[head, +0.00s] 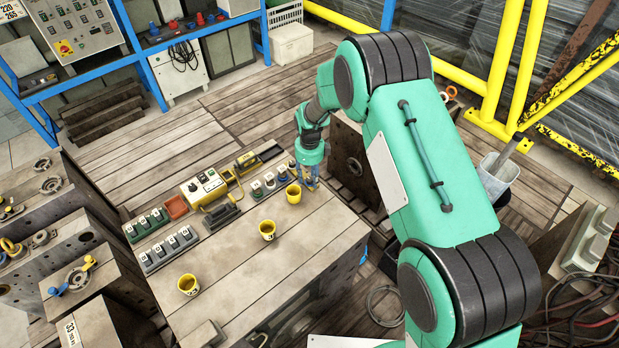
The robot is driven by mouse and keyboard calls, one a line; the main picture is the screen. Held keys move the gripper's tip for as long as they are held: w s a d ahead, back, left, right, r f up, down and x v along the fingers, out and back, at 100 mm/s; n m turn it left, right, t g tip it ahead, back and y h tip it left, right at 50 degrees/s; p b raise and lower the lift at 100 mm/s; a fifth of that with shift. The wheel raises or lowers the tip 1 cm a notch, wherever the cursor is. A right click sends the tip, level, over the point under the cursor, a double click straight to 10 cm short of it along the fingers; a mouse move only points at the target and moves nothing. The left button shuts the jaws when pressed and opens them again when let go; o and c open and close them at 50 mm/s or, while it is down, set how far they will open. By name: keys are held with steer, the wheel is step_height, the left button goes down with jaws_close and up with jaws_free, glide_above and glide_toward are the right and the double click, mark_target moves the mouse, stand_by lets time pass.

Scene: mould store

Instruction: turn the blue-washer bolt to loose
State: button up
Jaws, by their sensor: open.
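My gripper (311,184) points down at the far right corner of the wooden-topped table (290,250), just right of a yellow cup (293,194). Its fingers are small in this view; they look apart with nothing between them. A short row of small bolt-like pieces with pale labels (269,182) stands left of the gripper, behind the cup. Their washer colours are too small to tell, so I cannot pick out the blue-washer bolt for certain. A blue-handled piece (57,290) lies on a block at the left, well away from my gripper.
More yellow cups (268,230) (188,284) stand on the table. A dark block (350,165) stands close right of the gripper. The table's middle is mostly clear.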

jaws_close()
